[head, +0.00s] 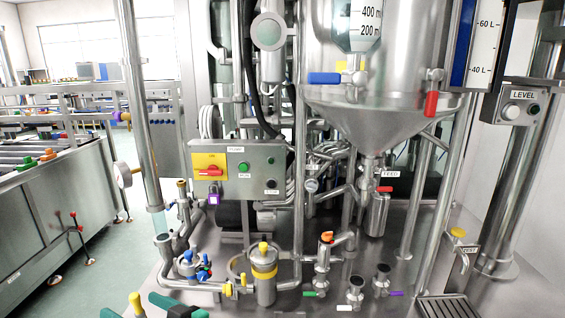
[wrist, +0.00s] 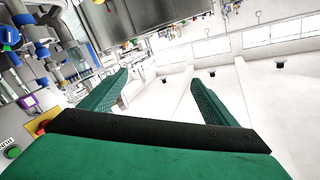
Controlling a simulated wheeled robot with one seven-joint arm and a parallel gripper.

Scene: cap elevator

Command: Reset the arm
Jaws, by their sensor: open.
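My gripper shows in the wrist view (wrist: 162,80) with its two green fingers spread apart and nothing between them. In the head view, green parts of my gripper (head: 150,309) show at the bottom edge, left of centre, in front of the steel skid. Most of my arm is out of the frame. The wrist view is strongly tilted, with the control box and pipework at its left side and white walls and windows behind the fingers.
A grey control box (head: 239,168) with a red switch stands behind my gripper. A yellow-banded canister (head: 264,289), valves and upright pipes crowd the skid to the right. A large steel hopper (head: 375,110) hangs above. Open floor (head: 95,245) lies at the left.

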